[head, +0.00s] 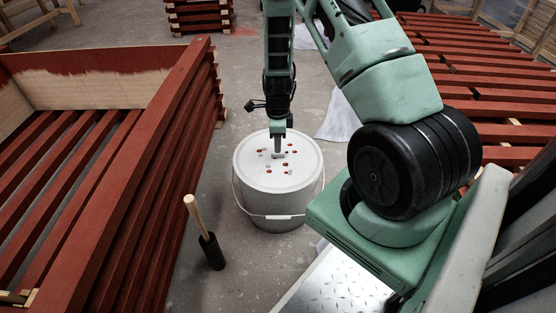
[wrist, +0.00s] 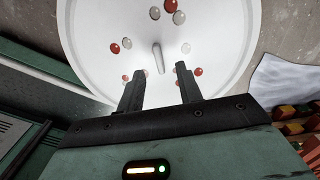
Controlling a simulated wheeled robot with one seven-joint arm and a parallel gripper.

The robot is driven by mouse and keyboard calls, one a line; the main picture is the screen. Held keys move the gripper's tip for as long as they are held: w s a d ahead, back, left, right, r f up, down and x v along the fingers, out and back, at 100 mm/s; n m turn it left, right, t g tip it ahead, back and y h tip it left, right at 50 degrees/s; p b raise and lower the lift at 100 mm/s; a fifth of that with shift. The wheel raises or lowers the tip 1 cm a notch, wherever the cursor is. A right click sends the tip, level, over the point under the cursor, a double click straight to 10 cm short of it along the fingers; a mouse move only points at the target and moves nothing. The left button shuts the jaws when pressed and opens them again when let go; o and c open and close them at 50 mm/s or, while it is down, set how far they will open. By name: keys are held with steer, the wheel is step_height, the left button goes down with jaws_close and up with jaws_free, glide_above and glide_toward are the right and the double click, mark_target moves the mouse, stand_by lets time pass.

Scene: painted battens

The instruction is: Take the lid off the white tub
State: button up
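The white tub (head: 275,215) stands on the concrete floor with its white lid (head: 260,181) on top. Several red and pale round spots or pieces are scattered over the lid. In the wrist view the lid (wrist: 100,50) fills the upper middle, with a small upright pale handle (wrist: 158,58) near its centre. My gripper (head: 280,148) is above the lid, pointing down at it. In the wrist view my gripper (wrist: 158,78) is open, its two fingers apart on either side of the handle's near end. I cannot tell whether the fingers touch the lid.
Stacked red battens (head: 165,150) stand at the left, and more red battens (head: 490,80) lie at the right. A white cloth (head: 338,118) lies behind the tub.

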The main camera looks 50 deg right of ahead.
mark_target(278, 155)
step_height(278, 155, down, 5)
steer(key=b, duration=0.2)
steer(key=shift+s+r+b, duration=0.1)
steer(key=shift+r+b, duration=0.1)
steer(key=shift+b, duration=0.1)
steer(key=shift+r, duration=0.1)
jaws_close()
